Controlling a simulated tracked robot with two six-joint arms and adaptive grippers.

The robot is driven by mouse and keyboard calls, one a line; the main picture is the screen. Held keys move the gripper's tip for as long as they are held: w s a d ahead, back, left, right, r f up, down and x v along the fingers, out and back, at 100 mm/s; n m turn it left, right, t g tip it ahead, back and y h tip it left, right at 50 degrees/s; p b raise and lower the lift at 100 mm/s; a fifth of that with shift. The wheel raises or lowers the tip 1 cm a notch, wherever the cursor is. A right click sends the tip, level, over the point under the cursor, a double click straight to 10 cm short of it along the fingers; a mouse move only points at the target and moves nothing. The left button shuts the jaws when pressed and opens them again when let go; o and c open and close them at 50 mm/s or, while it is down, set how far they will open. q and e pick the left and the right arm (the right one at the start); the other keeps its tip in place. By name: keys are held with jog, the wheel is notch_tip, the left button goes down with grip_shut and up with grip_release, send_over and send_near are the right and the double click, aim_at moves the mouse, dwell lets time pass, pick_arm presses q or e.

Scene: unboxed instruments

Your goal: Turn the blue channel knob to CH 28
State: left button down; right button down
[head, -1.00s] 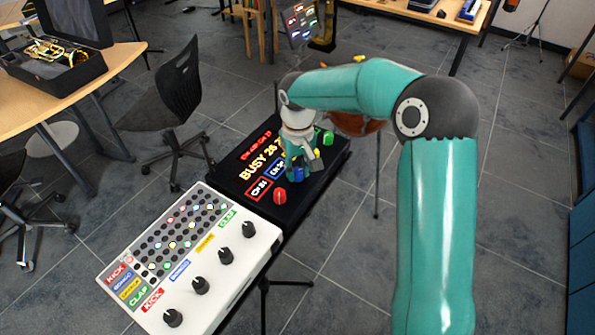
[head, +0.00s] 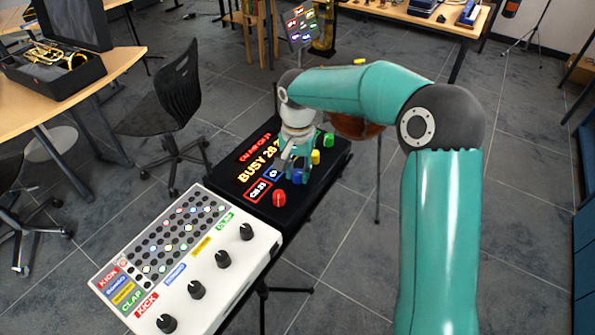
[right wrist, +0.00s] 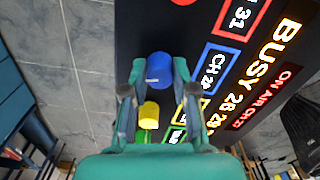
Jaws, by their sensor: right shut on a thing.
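The blue channel knob (right wrist: 159,69) sits on the black panel (right wrist: 145,25), between the two fingers of my right gripper (right wrist: 160,76). In the head view the right gripper (head: 295,170) points down at the blue knob (head: 297,177), with its fingers shut on the knob's sides. The blue-framed display (right wrist: 215,70) reads CH 2 and a last digit that I cannot read surely. In the head view the gripper partly covers that display. My left gripper is not in view.
A red knob (head: 278,198) is in front of the blue one; yellow (head: 315,156) and green (head: 328,139) knobs stand behind it. A white mixer-like box (head: 200,250) with black knobs adjoins the panel. A black chair (head: 175,100) stands to the left.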

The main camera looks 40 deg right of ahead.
aim_at(297, 172)
jog(key=shift+a, duration=0.1)
dwell(0.4)
jog(key=c, duration=0.9)
grip_release()
notch_tip(297, 172, up, 12)
jog(key=shift+f, duration=0.1)
